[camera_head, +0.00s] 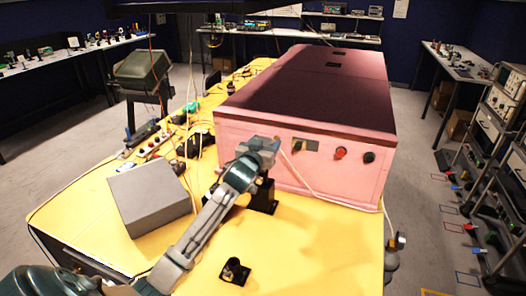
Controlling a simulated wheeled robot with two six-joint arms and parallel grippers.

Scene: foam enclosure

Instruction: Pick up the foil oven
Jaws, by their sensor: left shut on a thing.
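A plain grey box (150,198) lies on the left part of the yellow table; it may be the foil oven, but I cannot tell for sure. My left arm passes to the right of it. My left gripper (262,147) is at the front face of a large pink enclosure (340,182), near its upper left part. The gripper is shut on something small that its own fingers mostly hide. I cannot tell what it is, or whether it touches the enclosure. My right gripper is not in view.
The yellow table (185,262) has bare room at the front. A black fitting (235,270) sits in it. Power strips and cables lie at its left back. A red knob (341,153) and a black knob (369,157) stick out of the enclosure. A shelf cart (500,140) stands right.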

